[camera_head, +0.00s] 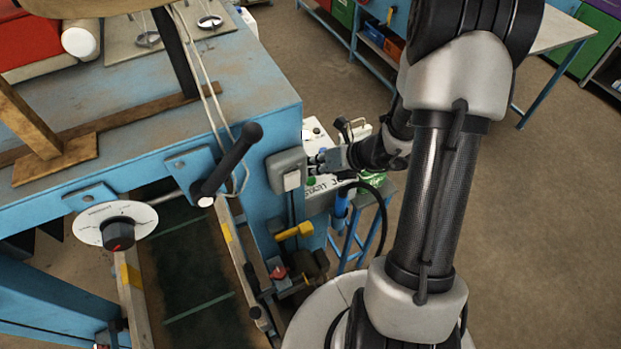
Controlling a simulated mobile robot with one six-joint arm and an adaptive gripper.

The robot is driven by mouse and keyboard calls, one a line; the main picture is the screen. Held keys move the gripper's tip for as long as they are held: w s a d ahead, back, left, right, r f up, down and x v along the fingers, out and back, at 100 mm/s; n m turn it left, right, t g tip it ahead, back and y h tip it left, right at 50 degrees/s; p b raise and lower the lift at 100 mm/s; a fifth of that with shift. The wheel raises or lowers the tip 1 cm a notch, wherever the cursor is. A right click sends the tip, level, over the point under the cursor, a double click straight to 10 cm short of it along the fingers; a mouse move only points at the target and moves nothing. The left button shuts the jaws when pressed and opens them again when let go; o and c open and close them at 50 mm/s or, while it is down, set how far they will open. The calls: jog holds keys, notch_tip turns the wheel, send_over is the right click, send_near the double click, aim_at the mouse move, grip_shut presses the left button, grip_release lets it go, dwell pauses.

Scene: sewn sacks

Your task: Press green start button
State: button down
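A small green button (311,181) shows on a white panel (318,198) with dark lettering, just right of the grey box on the blue machine. My gripper (316,163) is just above the green button in the picture, its fingers pointing left toward the grey box. The fingers are small and partly merged with the dark parts behind them, so I cannot tell if they are open or shut. I cannot tell whether they touch the panel. No held object shows.
A grey box with a white switch (291,180) sits on the machine's corner, close to the gripper. A black lever (232,163) and a dial (117,228) are to the left. A blue stand (350,248) with a black hose is below. Open floor lies at right.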

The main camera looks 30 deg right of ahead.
aim_at(313, 178)
jog(key=shift+f, duration=0.1)
dwell(0.5)
jog(key=shift+f+b, duration=0.35)
jog(key=shift+b, duration=0.05)
jog(key=shift+f+b, duration=0.4)
jog(key=shift+f, duration=0.05)
dwell(0.5)
jog(key=shift+r, duration=0.2)
jog(key=shift+r+p, duration=0.7)
jog(key=shift+p, duration=0.05)
jog(key=shift+r, duration=0.1)
notch_tip(313, 178, up, 5)
jog(key=p, duration=0.4)
jog(key=shift+s, duration=0.1)
dwell(3.7)
